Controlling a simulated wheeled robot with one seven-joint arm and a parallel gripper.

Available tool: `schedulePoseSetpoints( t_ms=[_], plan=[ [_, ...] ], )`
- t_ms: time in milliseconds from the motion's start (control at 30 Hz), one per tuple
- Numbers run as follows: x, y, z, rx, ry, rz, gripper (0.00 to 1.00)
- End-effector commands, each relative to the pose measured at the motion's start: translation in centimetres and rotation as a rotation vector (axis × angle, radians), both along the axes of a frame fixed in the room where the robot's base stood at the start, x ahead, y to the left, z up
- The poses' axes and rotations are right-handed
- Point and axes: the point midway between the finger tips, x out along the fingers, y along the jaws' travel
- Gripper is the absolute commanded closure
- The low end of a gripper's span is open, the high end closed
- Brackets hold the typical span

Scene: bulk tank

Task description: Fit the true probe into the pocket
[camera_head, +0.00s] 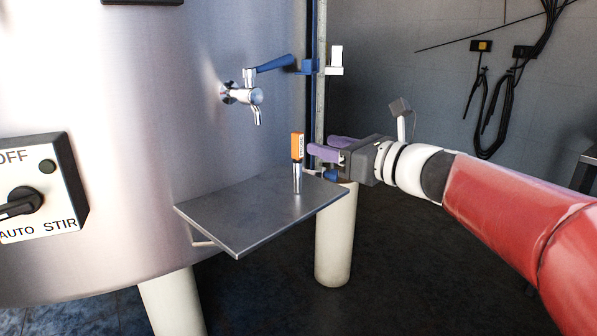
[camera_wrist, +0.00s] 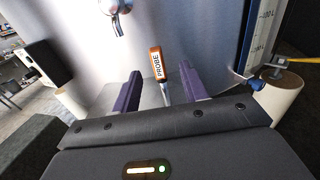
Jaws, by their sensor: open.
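The probe (camera_head: 297,146) has an orange handle with a label and a bare metal lower part. It stands upright on the metal shelf (camera_head: 245,218) fixed to the tank. In the wrist view the orange handle (camera_wrist: 156,62), marked PROBE, shows beyond and between the purple fingers. My gripper (camera_head: 322,147) is open and empty, just to the right of the probe at about handle height. The fingers also show apart in the wrist view (camera_wrist: 160,73). I cannot make out the pocket for certain; a small blue fitting (camera_wrist: 256,85) shows low on the right.
A tap (camera_head: 245,93) with a blue lever sticks out of the tank above the shelf. A blue upright with a scale (camera_head: 319,90) runs beside it. The stir switch box (camera_head: 38,188) is at left. The rest of the shelf is bare.

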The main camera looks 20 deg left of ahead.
Motion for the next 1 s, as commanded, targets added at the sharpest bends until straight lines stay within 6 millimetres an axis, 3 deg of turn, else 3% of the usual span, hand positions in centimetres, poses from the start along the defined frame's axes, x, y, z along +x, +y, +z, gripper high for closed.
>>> schedulePoseSetpoints(
  t_ms=[367, 600, 867, 1000],
  plan=[
    [1.5, 3.4, 0.0, 0.023, 0.017, 0.0, 0.56],
    [2.7, 6.8, -0.3, 0.022, 0.015, 0.001, 0.56],
    [3.0, 7.3, -0.3, 0.021, 0.014, -0.001, 0.56],
    [3.0, 7.3, -0.3, 0.021, 0.014, -0.001, 0.72]
  ],
)
